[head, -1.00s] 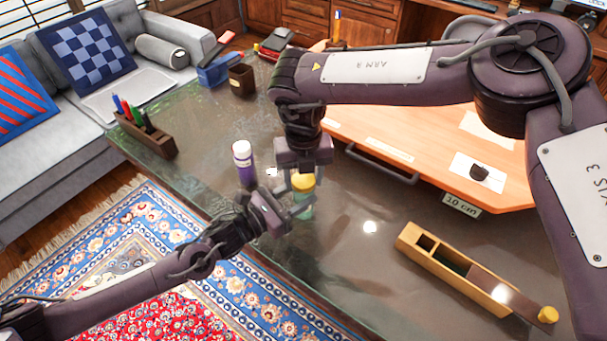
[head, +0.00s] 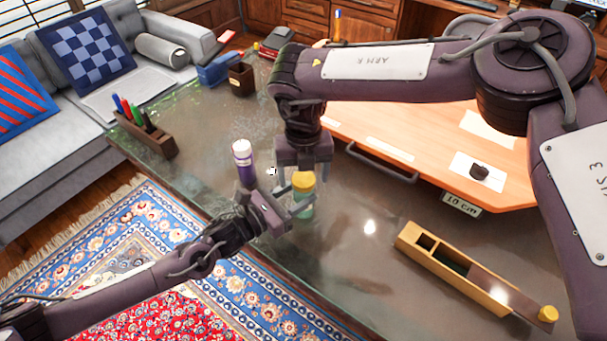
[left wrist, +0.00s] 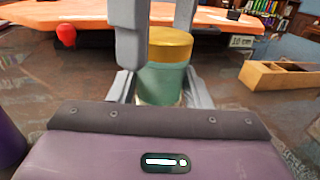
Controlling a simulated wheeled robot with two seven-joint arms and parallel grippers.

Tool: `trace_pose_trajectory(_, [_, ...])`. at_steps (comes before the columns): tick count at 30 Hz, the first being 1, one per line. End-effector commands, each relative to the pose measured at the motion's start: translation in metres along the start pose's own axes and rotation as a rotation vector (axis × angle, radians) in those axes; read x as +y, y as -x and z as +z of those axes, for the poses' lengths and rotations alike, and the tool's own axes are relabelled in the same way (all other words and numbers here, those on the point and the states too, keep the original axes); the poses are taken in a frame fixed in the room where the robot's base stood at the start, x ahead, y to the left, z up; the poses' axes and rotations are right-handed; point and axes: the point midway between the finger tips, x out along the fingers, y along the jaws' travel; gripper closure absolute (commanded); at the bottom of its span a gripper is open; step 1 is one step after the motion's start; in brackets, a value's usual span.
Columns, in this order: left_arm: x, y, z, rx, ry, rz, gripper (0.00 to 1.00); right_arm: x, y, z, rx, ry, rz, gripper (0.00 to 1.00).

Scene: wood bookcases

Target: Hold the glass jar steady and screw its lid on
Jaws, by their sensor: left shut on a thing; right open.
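The glass jar (head: 304,208) is pale green and stands upright on the dark glossy desk. Its yellow lid (head: 303,182) sits on its top; how tightly it is threaded I cannot tell. In the left wrist view the jar (left wrist: 163,83) stands between my left fingers, with the lid (left wrist: 170,44) level above it. My left gripper (head: 297,207) is shut on the jar from the left, below the lid. My right gripper (head: 303,176) points down from above, open, its fingers apart around the lid's height; one finger partly overlaps the lid's left edge in the wrist view.
A pen holder (head: 146,133) is far left. An orange board (head: 430,140) lies behind.

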Motion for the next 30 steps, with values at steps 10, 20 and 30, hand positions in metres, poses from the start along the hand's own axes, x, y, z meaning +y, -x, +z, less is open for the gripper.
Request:
trace_pose_trajectory(10, [0.000, 0.000, 0.000, 0.000, 0.000, 0.000, 1.00, 0.000, 0.069, 0.001, -0.004, -0.001, 0.000, 0.27])
trace_pose_trajectory(20, [0.000, 0.000, 0.000, 0.000, 0.000, 0.000, 1.00, 0.000, 0.112, 0.001, -0.001, -0.001, 0.000, 0.27])
trace_pose_trajectory(30, [0.000, 0.000, 0.000, 0.000, 0.000, 0.000, 0.54, 0.000, 0.115, 0.000, 0.000, 0.000, 0.000, 0.27])
